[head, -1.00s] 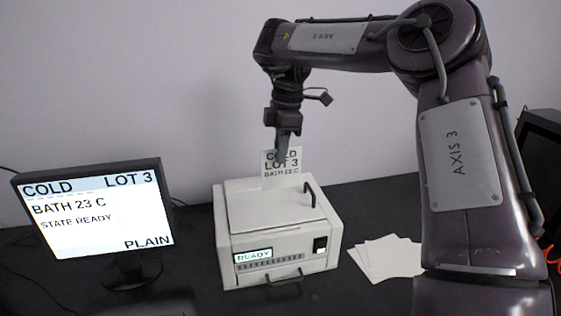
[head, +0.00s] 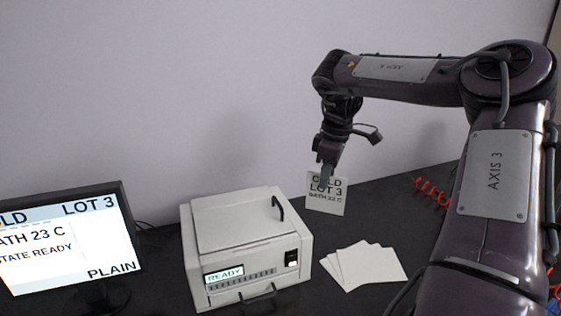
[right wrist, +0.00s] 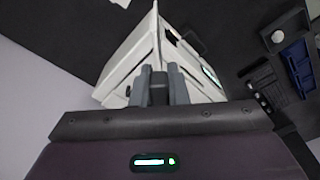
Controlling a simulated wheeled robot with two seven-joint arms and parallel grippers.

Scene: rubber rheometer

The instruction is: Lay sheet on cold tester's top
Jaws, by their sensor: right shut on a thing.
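My right gripper (head: 324,180) is shut on a white printed sheet (head: 327,203) reading COLD, LOT 3, BATH 23 C. The sheet hangs upright, beyond the right rear of the cold tester and apart from it in the head view. The tester (head: 240,220) is a white box with a flat lid, a black lid handle and a lit READY display. Nothing lies on its top. In the right wrist view, my fingers (right wrist: 160,86) point toward the tester (right wrist: 128,65), and the sheet (right wrist: 156,40) shows nearly edge-on. My left gripper is out of view.
A monitor (head: 68,240) reading COLD, LOT 3 stands left of the tester. Several blank white sheets (head: 363,266) lie fanned on the dark table to its right. A red coiled cable (head: 432,193) lies farther right. A blue tray (right wrist: 298,62) shows in the right wrist view.

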